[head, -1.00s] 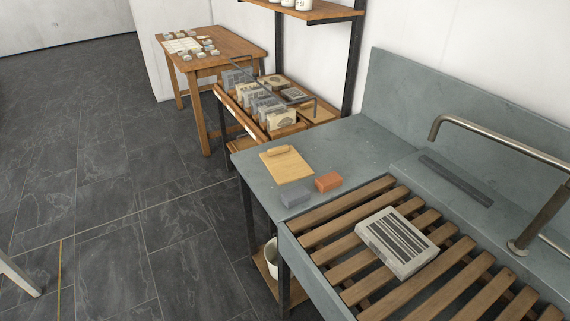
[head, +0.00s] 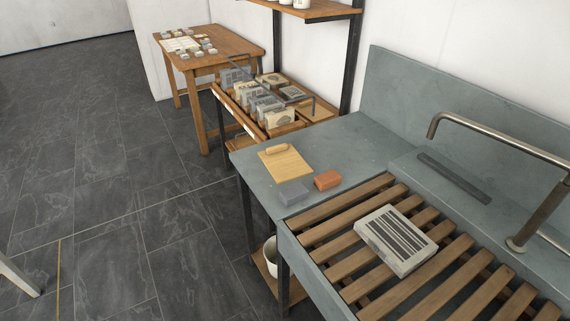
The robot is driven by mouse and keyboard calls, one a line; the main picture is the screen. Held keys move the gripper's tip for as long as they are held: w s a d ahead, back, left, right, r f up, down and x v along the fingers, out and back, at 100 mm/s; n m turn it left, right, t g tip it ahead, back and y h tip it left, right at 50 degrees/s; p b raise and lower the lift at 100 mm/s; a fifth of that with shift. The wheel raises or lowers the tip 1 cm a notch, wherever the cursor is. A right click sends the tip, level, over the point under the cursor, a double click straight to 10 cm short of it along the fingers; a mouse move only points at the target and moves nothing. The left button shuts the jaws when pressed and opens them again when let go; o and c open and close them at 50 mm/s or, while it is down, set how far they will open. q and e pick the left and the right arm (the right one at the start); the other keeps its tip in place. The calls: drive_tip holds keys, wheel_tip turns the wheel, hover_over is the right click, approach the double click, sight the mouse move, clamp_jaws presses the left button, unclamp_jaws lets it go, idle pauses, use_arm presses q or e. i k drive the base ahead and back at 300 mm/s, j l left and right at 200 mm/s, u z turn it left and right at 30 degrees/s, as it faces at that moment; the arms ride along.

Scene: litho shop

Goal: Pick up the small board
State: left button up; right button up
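The small board (head: 287,166) is a flat, light wooden rectangle with a rounded wooden bar along its far left edge. It lies flat on the grey stone counter (head: 345,145), near the counter's left edge. Nothing covers it. Neither of my grippers shows in the head view.
A grey block (head: 292,194) and an orange-red block (head: 327,180) sit just in front of the board. A striped stone slab (head: 396,240) lies on wooden slats (head: 350,244). A metal tap (head: 540,205) rises at the right. Behind are a block rack (head: 232,106) and a wooden table (head: 232,46).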

sight(283, 162)
drive_tip(key=i+j+z, duration=0.15)
drive_tip(key=z, duration=0.2)
drive_tip(key=i+j+z, duration=0.1)
drive_tip(key=z, duration=0.3)
drive_tip(key=j+z, duration=0.35)
drive_tip(key=i, duration=0.05)
